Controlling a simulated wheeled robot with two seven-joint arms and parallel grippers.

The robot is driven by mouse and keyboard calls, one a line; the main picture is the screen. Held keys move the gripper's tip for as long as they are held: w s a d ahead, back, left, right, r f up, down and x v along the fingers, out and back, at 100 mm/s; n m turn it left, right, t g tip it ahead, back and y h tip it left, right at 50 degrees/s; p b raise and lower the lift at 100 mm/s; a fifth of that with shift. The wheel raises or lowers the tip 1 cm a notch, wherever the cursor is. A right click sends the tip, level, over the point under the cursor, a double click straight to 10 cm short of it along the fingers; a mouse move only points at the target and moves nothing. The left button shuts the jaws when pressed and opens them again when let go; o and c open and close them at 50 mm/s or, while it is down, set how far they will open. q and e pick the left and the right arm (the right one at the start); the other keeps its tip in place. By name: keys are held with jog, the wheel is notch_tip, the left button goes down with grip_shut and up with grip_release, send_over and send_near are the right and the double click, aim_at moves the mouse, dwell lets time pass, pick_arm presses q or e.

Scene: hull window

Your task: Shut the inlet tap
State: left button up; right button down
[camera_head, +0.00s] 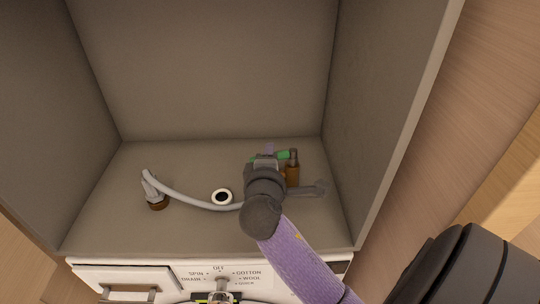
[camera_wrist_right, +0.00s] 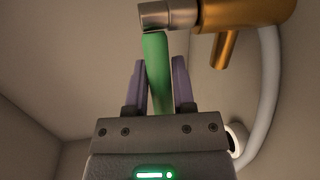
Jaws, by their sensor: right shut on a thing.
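The inlet tap (camera_head: 292,174) has a brass-coloured body and stands toward the right rear of the grey recess. Its green lever (camera_head: 284,155) points left from the tap's top in the head view. In the right wrist view the lever (camera_wrist_right: 157,75) hangs from a silver collar (camera_wrist_right: 168,14) beside the brass body (camera_wrist_right: 245,12). My right gripper (camera_head: 268,152) has its purple fingers (camera_wrist_right: 160,80) on either side of the lever and is shut on it. My arm and wrist hide part of the tap's surroundings. My left gripper is not in view.
A grey hose (camera_head: 185,199) curves across the recess past a white ring (camera_head: 222,197). A grey fitting with a brown base (camera_head: 157,203) stands at left. Below is a white machine front with a dial (camera_head: 220,284) and drawer handle (camera_head: 130,294). Grey walls enclose the recess.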

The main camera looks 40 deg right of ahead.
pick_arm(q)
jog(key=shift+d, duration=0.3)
pick_arm(e)
jog(key=shift+f, duration=0.1)
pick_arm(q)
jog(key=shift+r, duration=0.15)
